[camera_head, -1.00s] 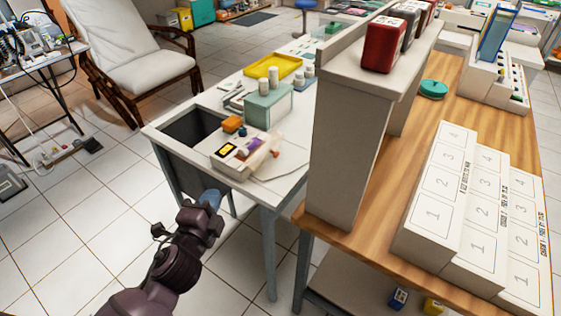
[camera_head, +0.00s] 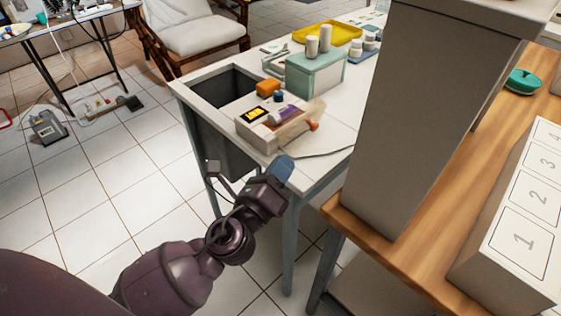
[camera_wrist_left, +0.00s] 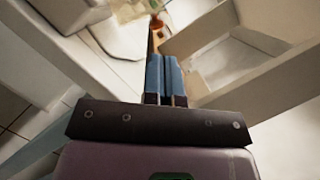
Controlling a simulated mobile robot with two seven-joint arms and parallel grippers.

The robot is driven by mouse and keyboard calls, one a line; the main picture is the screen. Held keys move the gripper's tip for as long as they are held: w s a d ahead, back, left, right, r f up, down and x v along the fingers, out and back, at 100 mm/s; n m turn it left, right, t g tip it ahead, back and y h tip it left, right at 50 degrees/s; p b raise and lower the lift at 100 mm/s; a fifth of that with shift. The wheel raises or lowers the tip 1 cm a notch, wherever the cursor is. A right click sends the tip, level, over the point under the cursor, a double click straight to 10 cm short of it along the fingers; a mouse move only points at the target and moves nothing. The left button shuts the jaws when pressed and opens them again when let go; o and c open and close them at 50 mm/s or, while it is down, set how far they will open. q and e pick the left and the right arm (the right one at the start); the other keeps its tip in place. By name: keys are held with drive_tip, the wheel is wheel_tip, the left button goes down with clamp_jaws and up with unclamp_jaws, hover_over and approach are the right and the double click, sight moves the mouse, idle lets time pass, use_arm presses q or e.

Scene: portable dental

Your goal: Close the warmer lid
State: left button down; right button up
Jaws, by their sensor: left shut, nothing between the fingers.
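The warmer (camera_head: 256,130) is a small pale box with a yellow-and-black label, standing on the near end of the white table. A purple item (camera_head: 288,113) shows at its top, and a pale panel with an orange-red end (camera_head: 314,126) stands at its right side. I cannot clearly tell which part is the lid or how far open it is. My left gripper (camera_head: 284,168) is at the table's near edge, in front of the warmer and apart from it. Its blue fingers (camera_wrist_left: 166,75) are shut together with nothing between them. My right gripper is out of view.
An open dark bin (camera_head: 225,85) is set in the table left of the warmer. A teal-and-white box (camera_head: 315,75) with white bottles and a yellow tray (camera_head: 333,35) stand behind. A tall grey panel (camera_head: 430,100) on the wooden counter (camera_head: 400,225) bounds the right side.

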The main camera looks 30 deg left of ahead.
sight(301, 124)
use_arm(q)
drive_tip(key=x, duration=0.6)
drive_tip(key=shift+w+d+r, duration=0.1)
drive_tip(key=shift+w+r, duration=0.05)
drive_tip(key=shift+w, duration=0.25)
drive_tip(key=shift+w+a+r+p, duration=0.2)
drive_tip(key=shift+w+a+r, duration=0.1)
drive_tip(key=shift+w+r, duration=0.25)
drive_tip(key=shift+w+a+r+p, duration=0.15)
drive_tip(key=shift+w+a+r, duration=0.2)
drive_tip(key=shift+w, duration=0.3)
drive_tip(key=shift+w+a+r, duration=0.2)
drive_tip(key=shift+w+r, duration=0.1)
drive_tip(key=shift+r, duration=0.05)
drive_tip(key=shift+a+r, duration=0.1)
